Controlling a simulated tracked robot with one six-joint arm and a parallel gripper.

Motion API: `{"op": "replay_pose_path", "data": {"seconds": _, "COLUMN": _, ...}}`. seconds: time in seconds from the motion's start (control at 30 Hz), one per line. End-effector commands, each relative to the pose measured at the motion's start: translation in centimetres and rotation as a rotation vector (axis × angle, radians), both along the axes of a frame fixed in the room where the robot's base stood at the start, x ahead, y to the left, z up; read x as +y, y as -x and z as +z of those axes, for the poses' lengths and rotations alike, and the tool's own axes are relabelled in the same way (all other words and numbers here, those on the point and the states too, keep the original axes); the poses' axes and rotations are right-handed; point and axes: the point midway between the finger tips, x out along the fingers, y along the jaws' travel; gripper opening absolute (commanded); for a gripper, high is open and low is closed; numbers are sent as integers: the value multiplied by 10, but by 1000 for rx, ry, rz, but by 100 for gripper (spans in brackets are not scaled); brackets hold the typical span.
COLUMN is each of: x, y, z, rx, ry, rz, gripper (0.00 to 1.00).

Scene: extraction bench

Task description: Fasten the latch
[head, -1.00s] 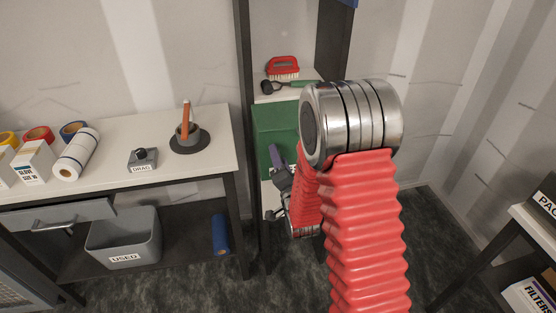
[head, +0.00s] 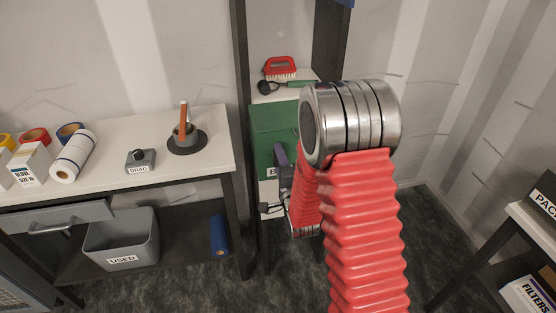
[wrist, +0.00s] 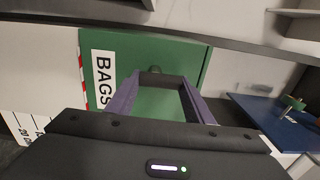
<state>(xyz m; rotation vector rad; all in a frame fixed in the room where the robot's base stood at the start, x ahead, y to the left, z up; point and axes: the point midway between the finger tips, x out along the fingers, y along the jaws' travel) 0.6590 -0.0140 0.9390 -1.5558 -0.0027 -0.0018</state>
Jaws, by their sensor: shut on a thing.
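A green locker or box front (wrist: 185,58) with a white BAGS label (wrist: 103,78) fills the middle of the wrist view. It also shows in the head view (head: 270,128), partly behind my arm. My gripper (wrist: 158,84) has purple fingers that reach to the green front. They are closed on a small dark piece (wrist: 151,77) between their tips, which looks like the latch. The piece's full shape and what it engages are hidden. In the head view my gripper (head: 281,156) is mostly covered by my red arm.
A shelf with a red brush (head: 281,68) is above the green front. A blue surface (wrist: 262,118) lies right in the wrist view.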

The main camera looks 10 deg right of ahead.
Motion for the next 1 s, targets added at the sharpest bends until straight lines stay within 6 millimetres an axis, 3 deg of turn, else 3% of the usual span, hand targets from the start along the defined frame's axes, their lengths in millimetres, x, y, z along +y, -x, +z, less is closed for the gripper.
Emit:
{"op": "replay_pose_path", "data": {"seconds": 0.2, "x": -5, "y": 2, "z": -5, "rx": 12, "ry": -3, "rz": -12, "gripper": 25}}
{"op": "replay_pose_path", "data": {"seconds": 0.23, "x": -4, "y": 2, "z": -5, "rx": 13, "ry": -3, "rz": -12, "gripper": 48}}
{"op": "replay_pose_path", "data": {"seconds": 0.5, "x": -2, "y": 1, "z": -3, "rx": 8, "ry": -1, "rz": -6, "gripper": 66}}
{"op": "replay_pose_path", "data": {"seconds": 1.0, "x": 0, "y": 7, "z": -2, "rx": 4, "ry": 0, "rz": -1, "gripper": 66}}
